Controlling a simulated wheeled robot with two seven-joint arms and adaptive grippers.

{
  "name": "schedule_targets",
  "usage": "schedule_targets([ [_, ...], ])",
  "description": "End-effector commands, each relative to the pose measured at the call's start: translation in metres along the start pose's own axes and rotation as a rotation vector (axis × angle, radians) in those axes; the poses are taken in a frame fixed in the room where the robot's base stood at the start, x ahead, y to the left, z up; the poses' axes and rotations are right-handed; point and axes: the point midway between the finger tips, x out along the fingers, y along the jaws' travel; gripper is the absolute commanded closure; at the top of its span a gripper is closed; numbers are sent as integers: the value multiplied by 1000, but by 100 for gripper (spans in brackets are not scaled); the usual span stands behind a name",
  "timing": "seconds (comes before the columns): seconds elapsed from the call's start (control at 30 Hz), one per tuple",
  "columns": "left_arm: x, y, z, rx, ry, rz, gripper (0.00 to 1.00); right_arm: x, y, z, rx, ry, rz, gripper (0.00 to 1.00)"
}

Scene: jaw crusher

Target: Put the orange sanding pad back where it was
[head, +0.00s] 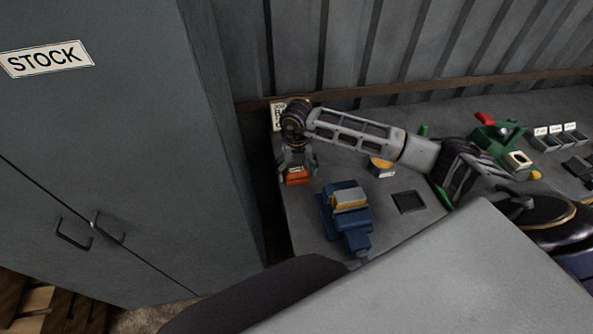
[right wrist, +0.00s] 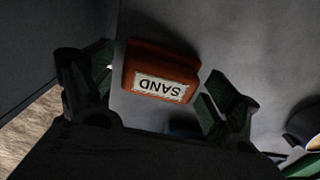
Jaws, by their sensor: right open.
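The orange sanding pad (head: 297,176) sits on the grey bench near its left edge in the head view. Its white SAND label shows in the right wrist view, where the pad (right wrist: 160,66) lies between the two fingers. My right gripper (head: 298,170) is open around the pad, one finger to each side. In the right wrist view the right gripper (right wrist: 158,100) has gaps between its fingers and the pad. Whether the pad is flat on the bench or a finger touches it cannot be told. My left gripper is not in view.
A blue vise (head: 345,213) stands just right of the pad. A yellow-topped round item (head: 381,166) and a dark square (head: 408,202) lie further right. A green machine (head: 497,138) and small labelled bins (head: 556,137) are at the right. The STOCK cabinet (head: 110,150) stands left of the bench.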

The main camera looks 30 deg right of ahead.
Motion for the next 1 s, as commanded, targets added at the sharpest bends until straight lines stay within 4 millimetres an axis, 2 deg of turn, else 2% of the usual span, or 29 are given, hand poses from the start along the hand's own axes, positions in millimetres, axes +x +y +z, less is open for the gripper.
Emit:
schedule_targets([
  [0.33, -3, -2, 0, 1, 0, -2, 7, -4, 0, 0, 0, 0, 0, 12],
  [0.47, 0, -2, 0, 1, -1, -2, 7, -14, 0, 1, 0, -1, 2, 12],
  [1.0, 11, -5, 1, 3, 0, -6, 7, -91, 0, 1, 0, -4, 1, 12],
])
